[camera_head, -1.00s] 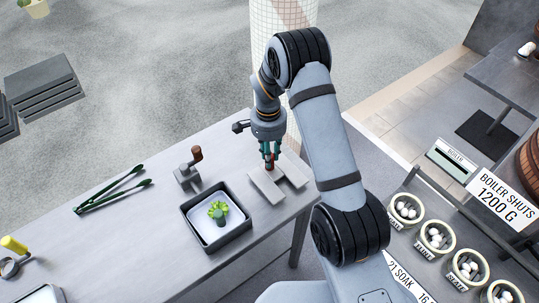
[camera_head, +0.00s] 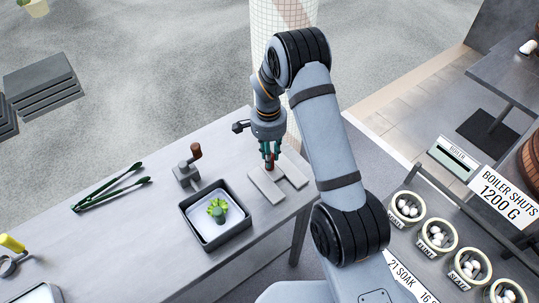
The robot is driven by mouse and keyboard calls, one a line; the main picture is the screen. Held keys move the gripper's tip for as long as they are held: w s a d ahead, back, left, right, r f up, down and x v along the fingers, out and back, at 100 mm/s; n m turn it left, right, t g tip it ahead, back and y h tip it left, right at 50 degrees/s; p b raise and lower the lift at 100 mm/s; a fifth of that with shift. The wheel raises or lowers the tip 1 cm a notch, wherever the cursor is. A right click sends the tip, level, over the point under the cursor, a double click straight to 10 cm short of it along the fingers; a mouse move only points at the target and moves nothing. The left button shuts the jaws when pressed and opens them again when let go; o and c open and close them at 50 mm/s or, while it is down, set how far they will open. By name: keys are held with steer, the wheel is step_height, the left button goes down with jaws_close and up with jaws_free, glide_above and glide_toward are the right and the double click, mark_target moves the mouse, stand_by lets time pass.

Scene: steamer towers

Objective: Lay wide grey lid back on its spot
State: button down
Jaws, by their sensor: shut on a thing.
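My gripper (camera_head: 269,163) points down over the right end of the long grey table. Flat light-grey pieces lie under and beside the fingertips: a left grey strip (camera_head: 266,186) and a right grey strip (camera_head: 293,173). The red part looks like a knob on this grey piece, which may be the wide grey lid; my fingers hide where they join. I cannot tell whether the grey pieces touch the table or sit slightly above it.
A dark square tray (camera_head: 207,241) with a green plant stands left of the grey strips. A small grinder with a crank (camera_head: 187,175) and green tongs (camera_head: 112,190) lie further left. Round white-rimmed bowls (camera_head: 407,207) stand on the right counter by the boiler sign (camera_head: 497,198).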

steer(key=shift+f, duration=0.2)
steer(key=c, duration=1.4)
jaws_free()
steer(key=shift+c, duration=0.2)
steer(key=shift+r, duration=0.1)
step_height(320, 180, up, 12)
